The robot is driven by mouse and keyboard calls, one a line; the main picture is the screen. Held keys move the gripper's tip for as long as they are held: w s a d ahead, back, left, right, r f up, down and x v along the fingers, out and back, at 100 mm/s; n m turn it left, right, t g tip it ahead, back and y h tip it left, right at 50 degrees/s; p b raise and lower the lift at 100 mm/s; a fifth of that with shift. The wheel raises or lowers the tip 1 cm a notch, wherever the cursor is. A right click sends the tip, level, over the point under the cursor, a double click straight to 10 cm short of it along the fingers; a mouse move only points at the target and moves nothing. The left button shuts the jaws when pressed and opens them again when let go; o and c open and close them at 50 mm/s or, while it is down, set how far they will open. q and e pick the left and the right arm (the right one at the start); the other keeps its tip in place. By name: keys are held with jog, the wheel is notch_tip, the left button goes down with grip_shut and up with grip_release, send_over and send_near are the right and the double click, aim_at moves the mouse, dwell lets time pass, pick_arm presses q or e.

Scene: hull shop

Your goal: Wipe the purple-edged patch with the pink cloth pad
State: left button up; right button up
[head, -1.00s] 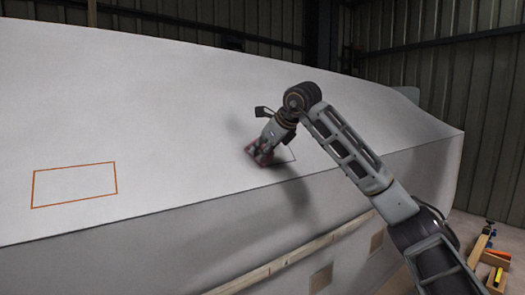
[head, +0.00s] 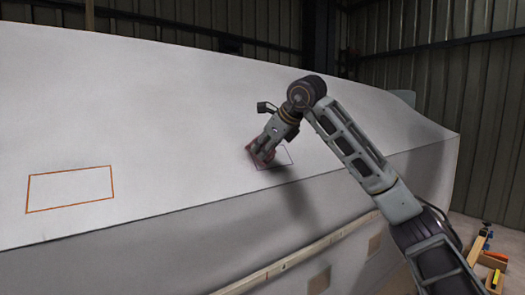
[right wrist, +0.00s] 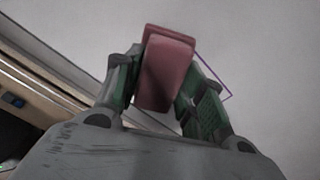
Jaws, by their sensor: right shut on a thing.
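The purple-edged patch (head: 279,157) is a thin outlined shape on the pale hull, near its lower edge; its outline also shows in the right wrist view (right wrist: 214,80). My right gripper (head: 264,150) is shut on the pink cloth pad (head: 257,155), which also shows between the green fingers in the right wrist view (right wrist: 166,70). The pad is over the left part of the patch and hides it. I cannot tell whether the pad touches the hull. My left gripper is not in view.
The pale hull (head: 150,110) slopes across the view. An orange-edged patch (head: 70,189) is on it at the left. A wooden strip (head: 290,262) runs along the hull's side. Tools and wood pieces (head: 488,258) lie at the lower right.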

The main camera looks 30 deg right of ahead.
jog(key=shift+v, duration=1.15)
jog(key=shift+v, duration=2.45)
jog(key=shift+d+r, duration=0.1)
jog(key=shift+v, duration=1.95)
